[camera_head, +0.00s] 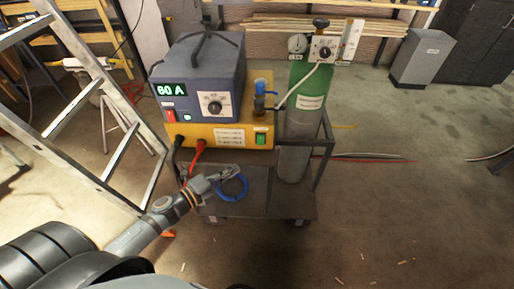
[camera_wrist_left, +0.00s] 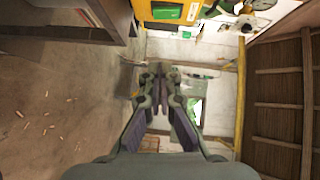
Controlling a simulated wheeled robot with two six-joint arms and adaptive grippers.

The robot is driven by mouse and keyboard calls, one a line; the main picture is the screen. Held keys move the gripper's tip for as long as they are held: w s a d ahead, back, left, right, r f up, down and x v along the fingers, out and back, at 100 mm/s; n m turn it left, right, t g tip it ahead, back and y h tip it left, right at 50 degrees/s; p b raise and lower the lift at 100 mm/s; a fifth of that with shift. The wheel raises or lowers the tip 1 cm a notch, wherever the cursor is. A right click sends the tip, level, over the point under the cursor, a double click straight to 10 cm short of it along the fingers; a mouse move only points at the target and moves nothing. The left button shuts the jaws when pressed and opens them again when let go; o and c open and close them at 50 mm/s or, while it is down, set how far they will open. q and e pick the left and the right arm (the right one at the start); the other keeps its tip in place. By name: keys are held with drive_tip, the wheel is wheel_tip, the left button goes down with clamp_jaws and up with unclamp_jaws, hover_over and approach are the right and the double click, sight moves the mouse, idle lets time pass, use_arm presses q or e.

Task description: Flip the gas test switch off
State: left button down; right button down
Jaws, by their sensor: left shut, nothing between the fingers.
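The welding machine (camera_head: 203,75) stands on a cart, with a blue-grey upper housing and a yellow lower unit (camera_head: 229,146). A green rocker switch (camera_head: 261,139) sits at the right of the yellow front; it also shows at the top of the left wrist view (camera_wrist_left: 167,11). I cannot read which one is labelled gas test. My left gripper (camera_head: 236,171) is shut and empty, in front of and below the yellow front, apart from the green switch. My right gripper is not in view.
A green-topped gas cylinder (camera_head: 301,118) with gauges stands right of the machine. Red and black cables and a blue coiled hose (camera_head: 232,188) are near my left gripper. A ladder (camera_head: 100,150) stands at left. The floor at right is mostly clear.

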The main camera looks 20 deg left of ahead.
use_arm(q)
drive_tip(key=p, duration=0.2)
approach(264, 143)
drive_tip(key=d, duration=0.3)
drive_tip(key=w, duration=0.4)
drive_tip(key=shift+f, duration=0.4)
drive_tip(key=shift+w+a, duration=0.15)
drive_tip(key=shift+w, duration=0.35)
